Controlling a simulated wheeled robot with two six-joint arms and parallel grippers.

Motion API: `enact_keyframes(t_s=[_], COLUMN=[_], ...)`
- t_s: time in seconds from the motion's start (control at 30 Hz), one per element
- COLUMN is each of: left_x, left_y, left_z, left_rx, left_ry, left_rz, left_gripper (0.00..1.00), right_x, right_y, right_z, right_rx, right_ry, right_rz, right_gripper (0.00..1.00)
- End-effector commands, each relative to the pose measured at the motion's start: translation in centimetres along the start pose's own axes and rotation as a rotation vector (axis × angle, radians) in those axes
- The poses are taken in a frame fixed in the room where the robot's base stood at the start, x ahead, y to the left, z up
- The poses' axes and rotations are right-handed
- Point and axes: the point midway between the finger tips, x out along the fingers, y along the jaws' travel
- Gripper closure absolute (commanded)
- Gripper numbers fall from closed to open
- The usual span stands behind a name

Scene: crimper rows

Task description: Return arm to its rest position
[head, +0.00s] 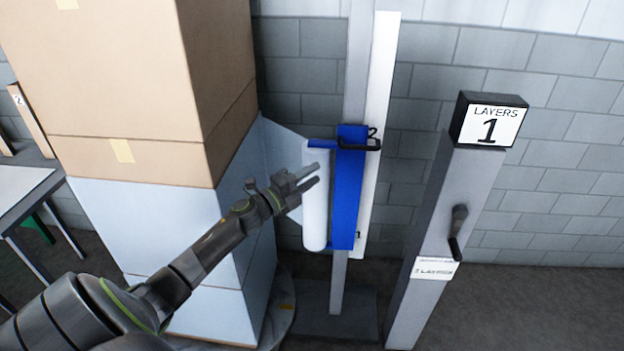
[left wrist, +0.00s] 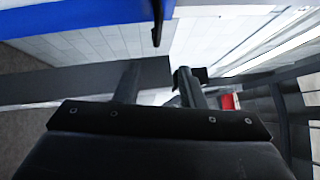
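My left arm (head: 190,265) reaches in from the lower left of the head view. Its gripper (head: 317,174) is in front of the white film roll (head: 315,218) and left of the blue carriage (head: 349,190). The two fingers are apart with nothing visible between them. I cannot tell whether they touch the roll. In the left wrist view the fingers (left wrist: 157,82) also stand apart, with the blue carriage (left wrist: 80,15) above and a black handle (left wrist: 157,22) beyond. My right gripper is out of view.
Film runs from the roll to the stacked boxes (head: 125,90), whose lower part is wrapped. A grey post (head: 338,285) carries the carriage beside a white scale strip (head: 381,90). A pedestal (head: 420,300) with a LAYERS 1 sign (head: 489,122) and a lever (head: 456,230) stands right.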

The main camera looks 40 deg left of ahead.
Motion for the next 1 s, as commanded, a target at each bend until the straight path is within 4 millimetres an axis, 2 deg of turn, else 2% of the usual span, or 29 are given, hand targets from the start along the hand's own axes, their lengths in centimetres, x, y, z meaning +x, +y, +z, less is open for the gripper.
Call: enact_keyframes(t_s=[0.53,0.63,0.67,0.77,0.87,0.9,1.0], left_x=[0.0,-0.4,-0.7,-2.5,-5.7,-7.2,-11.5], left_y=[0.1,1.3,2.2,6.8,13.2,16.0,22.4], left_z=[0.0,0.1,0.2,0.5,0.4,0.1,-0.9], left_rx=[-0.002,-0.032,-0.054,-0.168,-0.328,-0.395,-0.551], left_ry=[0.000,-0.018,-0.031,-0.103,-0.211,-0.260,-0.383], left_rz=[0.000,0.018,0.030,0.097,0.192,0.233,0.334], left_gripper=[0.64,0.64,0.64,0.64,0.64,0.64,0.64], right_x=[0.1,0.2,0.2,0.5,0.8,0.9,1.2], right_y=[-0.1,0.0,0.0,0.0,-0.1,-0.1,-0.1], right_z=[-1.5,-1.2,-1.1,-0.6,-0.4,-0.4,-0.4], right_rx=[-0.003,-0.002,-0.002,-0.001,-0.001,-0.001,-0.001], right_ry=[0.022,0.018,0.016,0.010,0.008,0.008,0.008], right_rz=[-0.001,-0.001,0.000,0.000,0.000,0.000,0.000], right_gripper=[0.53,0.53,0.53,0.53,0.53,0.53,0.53])
